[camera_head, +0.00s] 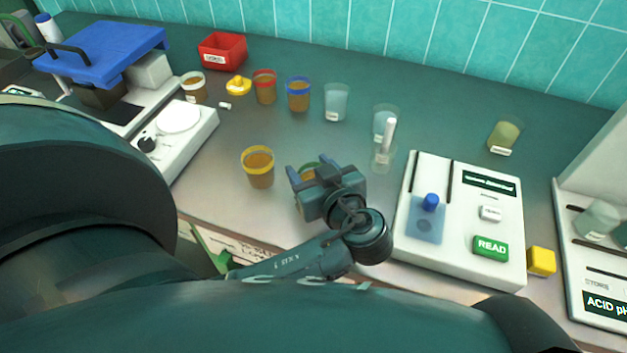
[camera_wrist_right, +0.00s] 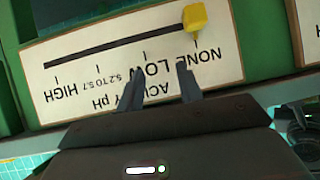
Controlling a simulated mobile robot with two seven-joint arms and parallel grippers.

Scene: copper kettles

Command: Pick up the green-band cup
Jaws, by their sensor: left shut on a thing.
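My left gripper (camera_head: 318,181) is at the front middle of the counter in the head view. It is shut on the green-band cup (camera_head: 309,170), an amber cup with a greenish rim, mostly hidden behind the gripper. Whether the cup touches the counter cannot be told. My right gripper (camera_wrist_right: 161,72) shows in the right wrist view, with its two fingers apart and nothing between them. It is in front of a white panel marked with acidity pH.
A yellow-band cup (camera_head: 258,168) stands just left of my left gripper. A red-band cup (camera_head: 265,88), a blue-band cup (camera_head: 298,95) and clear cups stand behind. A white reader (camera_head: 464,240) is close on the right. The panel's yellow slider knob (camera_wrist_right: 194,18) is at NONE.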

